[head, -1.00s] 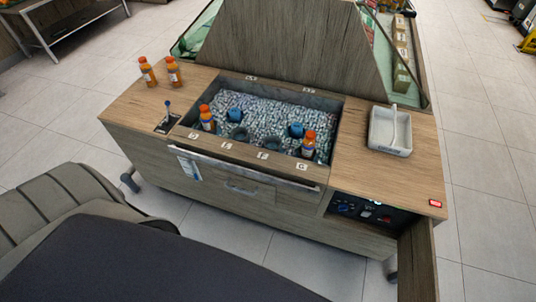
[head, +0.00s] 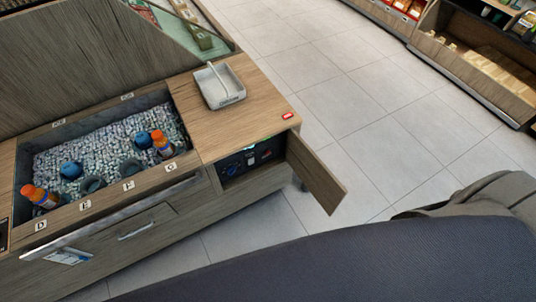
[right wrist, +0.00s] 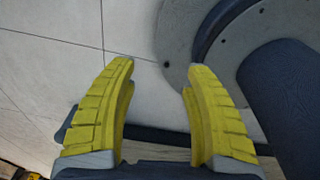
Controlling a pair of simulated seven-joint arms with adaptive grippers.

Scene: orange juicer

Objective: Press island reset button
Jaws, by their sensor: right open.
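The wooden island (head: 235,120) stands at the left of the head view. A recess in its front right holds a dark control panel (head: 248,160) with small blue, red and white controls. They are too small to tell which one is the reset button. The recess's wooden door (head: 316,175) hangs open to the right. A small red label or switch (head: 288,115) sits on the top's right corner. In the right wrist view my right gripper (right wrist: 160,78) is open and empty, with yellow fingers above the pale tiled floor. My left gripper is in no current view.
A bin of ice (head: 105,140) in the island top holds orange-capped bottles (head: 40,196) and blue-topped items. A white tray with a scoop (head: 220,86) rests right of it. Shelves (head: 480,65) stand at the far right. Tiled floor (head: 350,90) between is clear.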

